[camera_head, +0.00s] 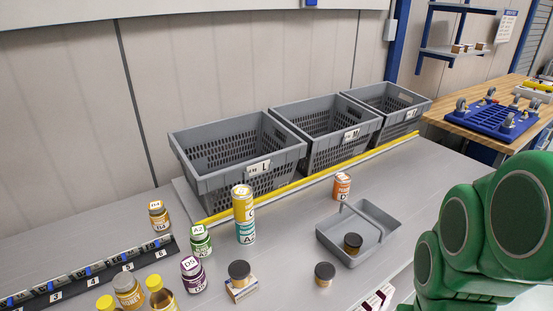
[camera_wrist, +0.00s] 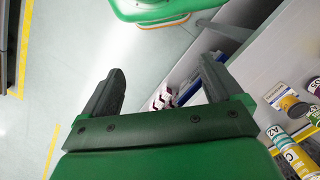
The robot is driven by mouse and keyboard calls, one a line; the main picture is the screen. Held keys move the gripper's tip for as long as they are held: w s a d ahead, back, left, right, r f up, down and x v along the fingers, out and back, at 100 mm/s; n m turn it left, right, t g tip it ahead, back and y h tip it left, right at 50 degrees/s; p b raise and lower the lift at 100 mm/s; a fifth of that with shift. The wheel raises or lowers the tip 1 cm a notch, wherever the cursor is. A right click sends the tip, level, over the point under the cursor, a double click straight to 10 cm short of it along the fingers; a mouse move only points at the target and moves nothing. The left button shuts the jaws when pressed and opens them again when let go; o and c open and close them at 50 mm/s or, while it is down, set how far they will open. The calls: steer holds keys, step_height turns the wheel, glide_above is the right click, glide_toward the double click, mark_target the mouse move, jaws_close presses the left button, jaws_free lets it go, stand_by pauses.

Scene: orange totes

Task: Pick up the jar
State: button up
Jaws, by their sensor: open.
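Several jars stand on the grey table, and I cannot tell which one is meant. A small dark-lidded jar (camera_head: 352,244) sits in the grey tray, another dark-lidded jar (camera_head: 324,274) stands on the table, and a third dark-lidded jar (camera_head: 239,271) sits on a small box. Further left are a purple D5 jar (camera_head: 193,276), a green A2 jar (camera_head: 200,241), a B4 jar (camera_head: 159,216) and a honey jar (camera_head: 128,292). My gripper (camera_wrist: 163,67) is open and empty, apart from the jars; only my green arm shows in the head view.
Three grey crates labelled L (camera_head: 239,182), M (camera_head: 352,147) and another stand at the back behind a yellow strip. Stacked cans (camera_head: 244,216) and an orange can (camera_head: 341,188) stand mid-table. A dark numbered rack (camera_head: 90,275) is at left. The tray (camera_head: 384,218) has a raised handle.

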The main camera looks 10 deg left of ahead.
stand_by(0.4)
steer(key=w+a+f+n+t, duration=0.1)
steer(key=w+a+n, duration=0.2)
steer(key=w+a, duration=1.6)
steer(key=n, duration=0.2)
glide_toward(193, 274)
steer(key=shift+t, duration=0.4)
steer(key=f, duration=0.1)
steer(key=w+a+f, duration=0.1)
steer(key=f, duration=0.1)
steer(key=a+f, duration=0.1)
steer(key=f, duration=0.1)
steer(key=shift+w, duration=0.2)
steer(key=shift+s+a+f, duration=0.1)
steer(key=shift+a+f, duration=0.15)
steer(key=shift+f, duration=0.05)
steer(key=shift+d+f, duration=0.25)
steer(key=shift+f, duration=1.65)
steer(key=shift+d+f, duration=0.2)
steer(key=shift+f, duration=1.7)
steer(key=c, duration=1.4)
